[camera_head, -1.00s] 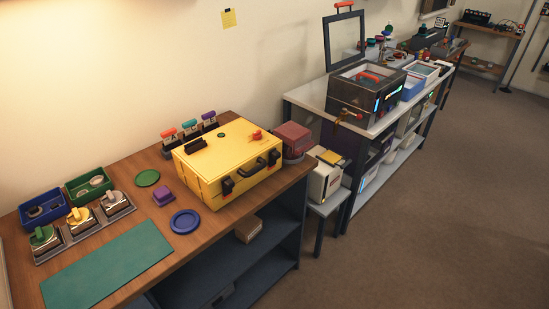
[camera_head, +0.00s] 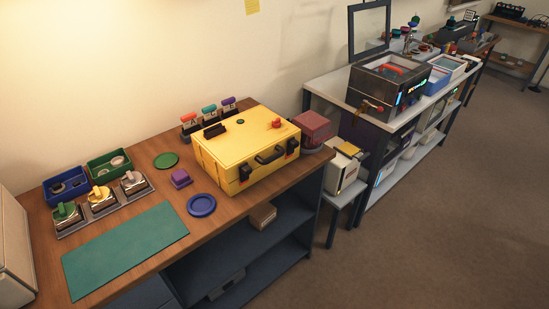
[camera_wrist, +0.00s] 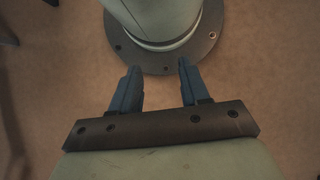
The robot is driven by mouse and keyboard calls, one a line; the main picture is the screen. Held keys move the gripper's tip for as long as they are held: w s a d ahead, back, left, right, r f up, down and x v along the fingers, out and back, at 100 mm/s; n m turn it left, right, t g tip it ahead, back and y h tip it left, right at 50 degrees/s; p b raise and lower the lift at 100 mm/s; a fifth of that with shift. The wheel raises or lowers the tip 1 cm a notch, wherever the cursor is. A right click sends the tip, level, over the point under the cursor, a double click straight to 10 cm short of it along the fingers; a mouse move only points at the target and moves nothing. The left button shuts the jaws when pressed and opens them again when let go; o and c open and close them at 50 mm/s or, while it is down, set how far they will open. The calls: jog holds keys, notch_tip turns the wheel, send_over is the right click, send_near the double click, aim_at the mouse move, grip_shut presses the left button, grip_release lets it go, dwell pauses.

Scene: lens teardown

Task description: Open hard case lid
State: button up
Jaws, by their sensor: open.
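The hard case is a yellow box (camera_head: 232,156) near the right end of the wooden workbench in the head view. Its lid is shut. Two dark latches and a dark handle (camera_head: 270,155) are on its front side, and a red knob (camera_head: 276,123) and a black block sit on top. My gripper (camera_wrist: 157,75) shows only in the wrist view. Its two blue-grey fingers are apart with nothing between them, above the brown floor and my own round base. It is away from the case.
A blue ring dish (camera_head: 202,205), a purple block (camera_head: 181,178) and a green mat (camera_head: 125,250) lie left of the case. Tagged stands (camera_head: 209,113) are behind it. A red translucent box (camera_head: 312,127) stands to its right. Open floor lies in front at right.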

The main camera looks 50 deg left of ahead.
jog(key=w+a+r+n+t, duration=0.2)
jog(key=w+a+r, duration=0.2)
jog(key=w+a, duration=0.3)
jog(key=w+a+r+n+t, duration=0.1)
jog(key=w+a+r+t, duration=0.1)
jog(key=w+a+r, duration=0.45)
jog(key=w+a+r+n+t+y, duration=0.1)
jog(key=w+a+r, duration=0.35)
jog(key=a, duration=0.25)
jog(key=w+a+r+n+t, duration=0.1)
jog(key=w+a+r, duration=0.2)
jog(key=w+a, duration=0.3)
jog(key=m+g+y, duration=0.2)
jog(key=g+y, duration=0.3)
jog(key=y, duration=0.9)
send_near(276, 158)
jog(key=x, duration=0.9)
jog(key=shift+a, duration=0.15)
jog(key=shift+c, duration=0.2)
grip_shut()
